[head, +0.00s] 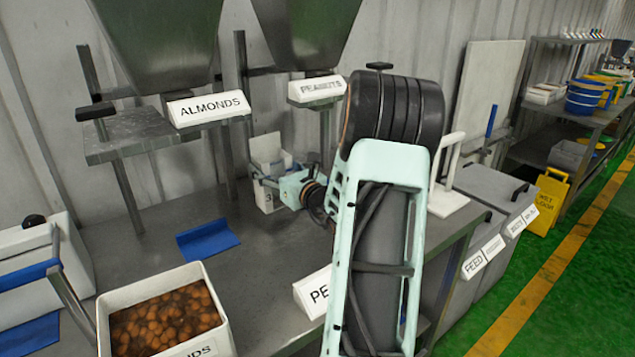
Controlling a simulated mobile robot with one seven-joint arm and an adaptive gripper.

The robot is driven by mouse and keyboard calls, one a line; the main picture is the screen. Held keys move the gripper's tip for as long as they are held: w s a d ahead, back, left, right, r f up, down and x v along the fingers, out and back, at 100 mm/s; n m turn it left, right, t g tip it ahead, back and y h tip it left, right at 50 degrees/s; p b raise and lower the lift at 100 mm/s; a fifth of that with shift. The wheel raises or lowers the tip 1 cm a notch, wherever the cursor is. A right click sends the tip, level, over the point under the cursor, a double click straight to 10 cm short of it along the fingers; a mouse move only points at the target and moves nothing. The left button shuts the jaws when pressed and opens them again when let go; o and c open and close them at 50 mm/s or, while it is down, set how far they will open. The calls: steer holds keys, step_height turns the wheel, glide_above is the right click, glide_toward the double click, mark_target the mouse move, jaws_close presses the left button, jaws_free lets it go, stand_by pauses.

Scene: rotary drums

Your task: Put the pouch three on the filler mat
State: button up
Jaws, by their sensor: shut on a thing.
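The pouch (265,200) is pale, with a "3" on its lower front, below the peanuts hopper at the back of the steel table. My gripper (266,183) is shut on it from the right; my wrist and forearm hide part of the area. The pouch looks roughly upright; whether its base touches the table is hard to tell. A blue mat (207,240), probably the filler mat, lies bare on the table to the left of and nearer than the pouch. One edge looks raised or folded.
A white bin of almonds (165,312) stands at the front left. The almonds hopper spout (207,107) and peanuts hopper spout (317,88) hang above. A white label block (312,292) sits beside my arm. Bare table (265,262) lies between mat and block.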

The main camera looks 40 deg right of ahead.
steer(key=s+d+f, duration=0.1)
steer(key=d, duration=0.6)
steer(key=d+f, duration=0.2)
steer(key=d, duration=0.6)
steer(key=shift+s+d+f+p, duration=0.2)
steer(key=shift+s+f+p, duration=0.05)
steer(key=shift+s+p, duration=0.1)
steer(key=shift+f, duration=0.2)
steer(key=o, duration=2)
steer(key=shift+r, duration=0.15)
